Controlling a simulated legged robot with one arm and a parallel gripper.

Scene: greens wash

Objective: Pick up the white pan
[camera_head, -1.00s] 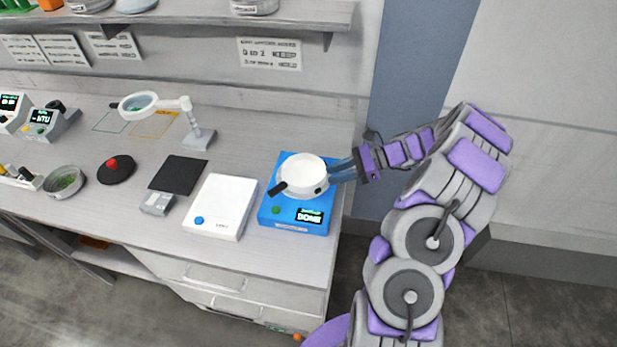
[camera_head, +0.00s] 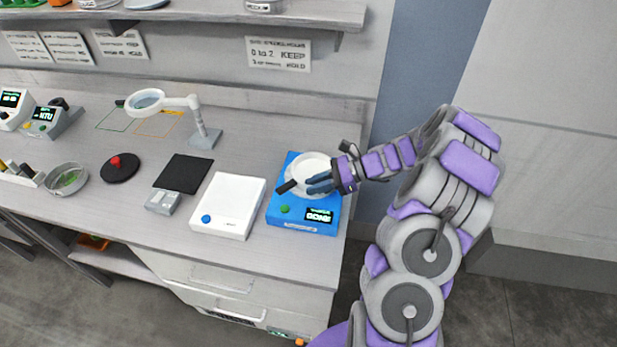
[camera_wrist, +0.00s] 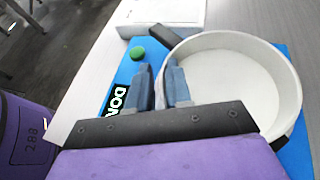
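The white pan (camera_head: 314,161) is round and shallow, with a short black handle (camera_head: 286,187) pointing to the front left. It sits on the blue device (camera_head: 303,222), which has a green button and a display reading DONE. My gripper (camera_head: 321,183) is over the front part of the pan and hides some of it. In the wrist view my gripper (camera_wrist: 161,88) has its two fingers apart near the left rim of the pan (camera_wrist: 238,78). One finger is outside the rim and the other overlaps the pan; contact cannot be told.
A white flat device (camera_head: 229,203) stands just left of the blue one. Further left are a small scale (camera_head: 163,201), a black mat (camera_head: 183,173) and a magnifier lamp (camera_head: 205,135). A shelf (camera_head: 230,13) runs above. The bench ends right of the blue device.

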